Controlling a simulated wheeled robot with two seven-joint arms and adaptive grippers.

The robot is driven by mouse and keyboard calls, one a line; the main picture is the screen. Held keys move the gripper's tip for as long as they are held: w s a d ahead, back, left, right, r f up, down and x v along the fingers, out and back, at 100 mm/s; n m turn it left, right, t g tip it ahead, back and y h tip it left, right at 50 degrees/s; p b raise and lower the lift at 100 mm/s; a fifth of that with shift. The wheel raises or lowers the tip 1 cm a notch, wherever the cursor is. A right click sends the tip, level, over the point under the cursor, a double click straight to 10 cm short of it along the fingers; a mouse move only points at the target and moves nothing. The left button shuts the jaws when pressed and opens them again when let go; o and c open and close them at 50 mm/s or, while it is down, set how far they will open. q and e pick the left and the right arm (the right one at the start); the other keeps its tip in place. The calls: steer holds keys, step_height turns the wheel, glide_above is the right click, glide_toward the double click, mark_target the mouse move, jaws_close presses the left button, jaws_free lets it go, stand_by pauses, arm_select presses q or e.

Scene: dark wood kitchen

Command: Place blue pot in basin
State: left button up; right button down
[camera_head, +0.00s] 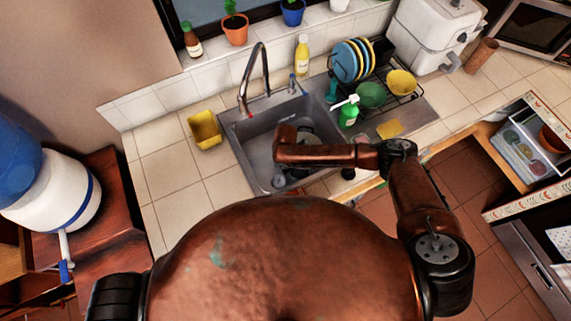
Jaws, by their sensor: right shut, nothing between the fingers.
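The blue pot (292,13) stands upright on the windowsill behind the sink, with a green plant in it, cut by the top edge of the view. The basin (245,150) is a grey metal sink set in the tiled counter; my right forearm covers part of it. My right gripper (279,180) points down over the front part of the basin, small and partly hidden by my wrist. It is shut and empty, well apart from the blue pot. My left gripper is out of view.
A curved tap (251,75) rises behind the basin. Right of the basin are a green soap bottle (348,115) and a dish rack with plates (350,62). A yellow container (205,131) stands left.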

steer(key=shift+f, duration=0.4)
steer(key=w+d, duration=0.2)
steer(key=d, duration=0.1)
steer(key=shift+w+d+p, duration=0.3)
step_height(320, 180, up, 10)
steer(key=p, duration=0.9)
